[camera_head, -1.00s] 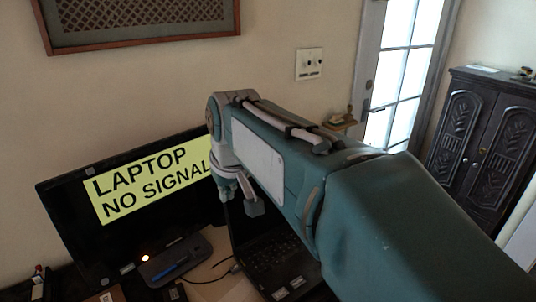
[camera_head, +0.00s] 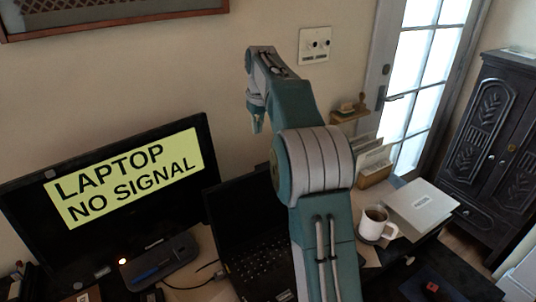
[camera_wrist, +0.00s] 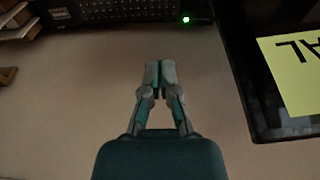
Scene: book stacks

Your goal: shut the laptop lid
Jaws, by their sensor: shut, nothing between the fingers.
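The black laptop stands open on the desk. Its dark lid (camera_head: 238,212) is raised, and its keyboard (camera_head: 258,262) faces up; my arm hides the right part. My gripper (camera_head: 257,128) hangs above the lid, near the wall, pointing down and apart from the laptop. In the wrist view my gripper (camera_wrist: 160,68) is shut and empty, over a plain beige surface. A dark strip with key-like rows (camera_wrist: 100,10) and a green light crosses the top there, probably part of the laptop.
A monitor (camera_head: 110,250) with a yellow "LAPTOP NO SIGNAL" label stands left of the laptop. A white mug (camera_head: 376,226), a white box (camera_head: 420,207) and a letter holder (camera_head: 374,172) are on the right. The wall with a switch plate (camera_head: 315,45) is behind.

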